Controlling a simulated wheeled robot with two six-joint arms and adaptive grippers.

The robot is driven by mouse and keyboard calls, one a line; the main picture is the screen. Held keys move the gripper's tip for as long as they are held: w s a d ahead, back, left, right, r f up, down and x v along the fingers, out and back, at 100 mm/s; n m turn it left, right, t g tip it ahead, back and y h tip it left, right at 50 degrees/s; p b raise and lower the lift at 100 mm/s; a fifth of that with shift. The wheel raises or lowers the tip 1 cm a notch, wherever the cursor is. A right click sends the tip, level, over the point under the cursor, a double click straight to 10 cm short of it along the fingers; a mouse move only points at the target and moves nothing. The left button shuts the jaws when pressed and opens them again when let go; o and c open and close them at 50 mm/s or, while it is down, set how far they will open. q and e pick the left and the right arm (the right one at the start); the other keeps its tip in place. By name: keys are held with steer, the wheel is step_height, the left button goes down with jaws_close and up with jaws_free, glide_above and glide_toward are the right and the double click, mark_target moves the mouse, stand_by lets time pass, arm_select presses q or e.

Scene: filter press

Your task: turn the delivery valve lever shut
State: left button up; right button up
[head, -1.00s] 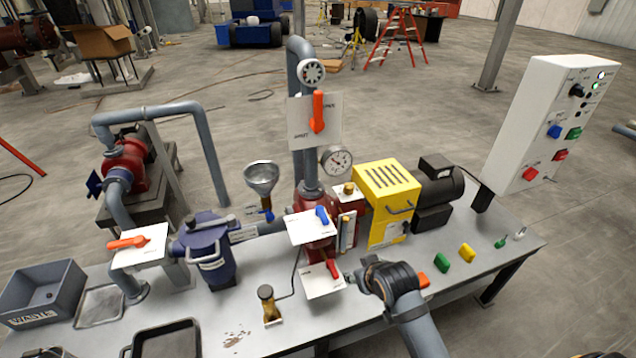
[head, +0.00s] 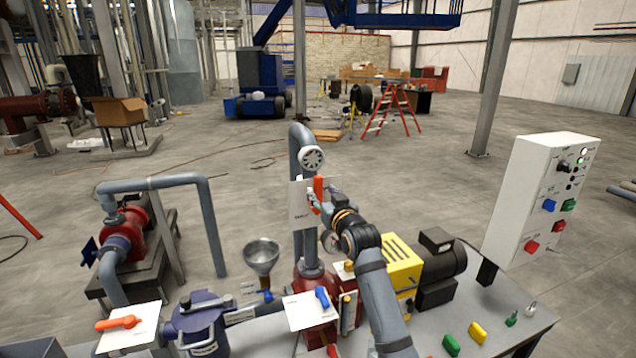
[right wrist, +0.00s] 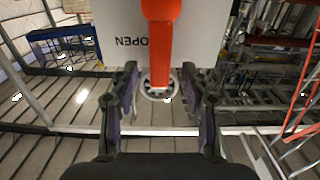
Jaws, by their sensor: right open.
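The delivery valve lever (head: 318,188) is orange and upright in front of a white plate (head: 299,212) on the grey vertical pipe. In the right wrist view the orange lever (right wrist: 161,50) hangs between my fingers, with the word OPEN on the white plate (right wrist: 108,25) behind it. My right gripper (head: 320,203) is open at the lever; in the wrist view its fingers (right wrist: 160,95) stand on both sides of the lever with gaps. My left gripper is not in view.
The bench holds a funnel (head: 262,256), a yellow guard (head: 402,262), a dark motor (head: 438,262) and another orange lever (head: 118,322) at the left. A white control box (head: 535,195) stands at the right.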

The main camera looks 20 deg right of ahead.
mark_target(319, 189)
steer(key=shift+w+p, duration=0.55)
steer(key=shift+w, duration=1.6)
jaws_close()
